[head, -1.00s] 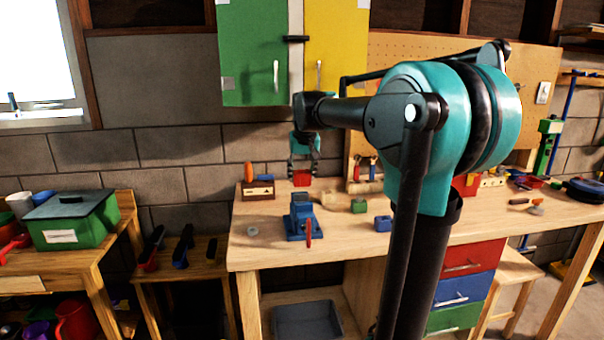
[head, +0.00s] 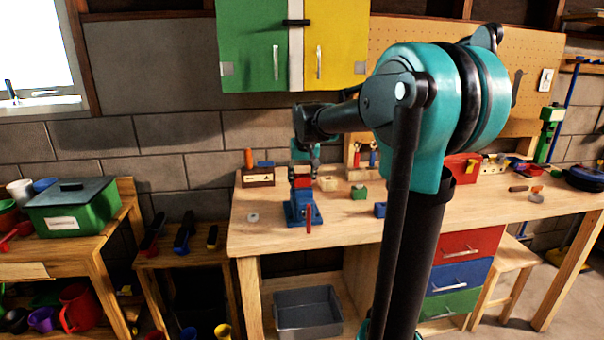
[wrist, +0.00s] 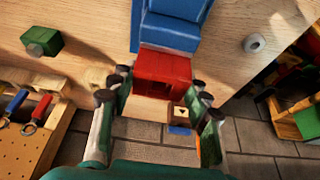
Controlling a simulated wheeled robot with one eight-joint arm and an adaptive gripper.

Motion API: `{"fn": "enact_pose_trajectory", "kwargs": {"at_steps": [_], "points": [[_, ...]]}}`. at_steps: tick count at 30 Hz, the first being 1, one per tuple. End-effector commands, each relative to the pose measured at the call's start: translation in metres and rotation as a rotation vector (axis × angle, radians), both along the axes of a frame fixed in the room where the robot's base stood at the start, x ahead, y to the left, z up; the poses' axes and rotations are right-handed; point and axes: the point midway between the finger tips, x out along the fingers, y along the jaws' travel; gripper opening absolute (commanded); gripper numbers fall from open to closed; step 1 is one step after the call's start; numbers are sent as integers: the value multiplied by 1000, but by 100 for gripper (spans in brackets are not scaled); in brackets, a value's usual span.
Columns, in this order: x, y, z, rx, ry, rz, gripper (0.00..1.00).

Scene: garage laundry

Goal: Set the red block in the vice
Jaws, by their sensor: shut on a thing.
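The blue vice (head: 303,212) stands on the workbench with its red handle facing front. My gripper (head: 303,164) is above and behind it, pointing down. It is shut on the red block (head: 302,183), which shows just above the vice's top. In the wrist view the red block (wrist: 163,72) sits between my gripper's fingers (wrist: 158,88). Its far edge lines up against the blue vice (wrist: 172,28). I cannot tell whether the block touches the vice or is between its jaws.
A wooden box (head: 257,179) stands behind left. A grey ring (head: 253,217) lies left. The bench front is clear.

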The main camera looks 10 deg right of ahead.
Motion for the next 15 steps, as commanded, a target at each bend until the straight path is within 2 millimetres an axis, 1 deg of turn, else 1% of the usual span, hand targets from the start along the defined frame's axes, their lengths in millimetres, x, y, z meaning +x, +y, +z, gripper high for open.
{"fn": "enact_pose_trajectory", "kwargs": {"at_steps": [9, 15], "points": [[0, 0, -20, 0, 0, 0, 19], [0, 0, -27, 0, 0, 0, 19]]}}
